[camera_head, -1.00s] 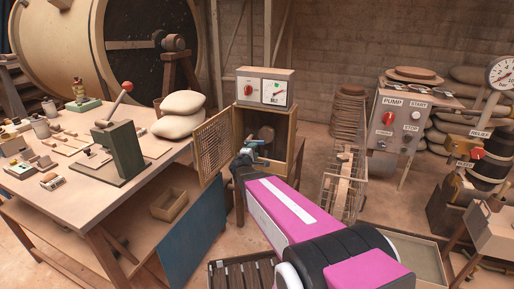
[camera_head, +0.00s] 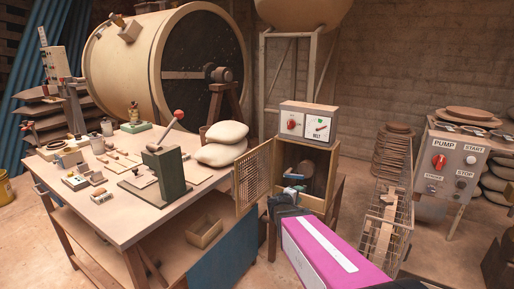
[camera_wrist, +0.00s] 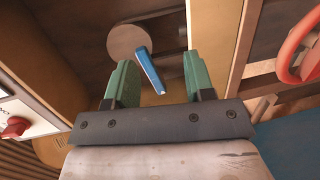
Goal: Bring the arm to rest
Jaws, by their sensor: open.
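My gripper (camera_head: 290,192) is at the front of a small open cabinet (camera_head: 318,205) in the head view. My magenta and black arm reaches it from the lower right. In the wrist view the green fingers (camera_wrist: 157,80) stand apart, so my gripper is open. A small blue bar (camera_wrist: 150,70) shows in the gap beyond the fingers, tilted; it also shows in the head view (camera_head: 294,177). I cannot tell whether it touches a finger or what it is fixed to. A round pale disc (camera_wrist: 128,42) lies deeper inside the cabinet.
The cabinet's mesh door (camera_head: 252,180) stands open on the left, near my arm. A workbench (camera_head: 120,215) with a green press and small parts is further left. A wire rack (camera_head: 385,220) and a pump panel (camera_head: 455,163) stand on the right.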

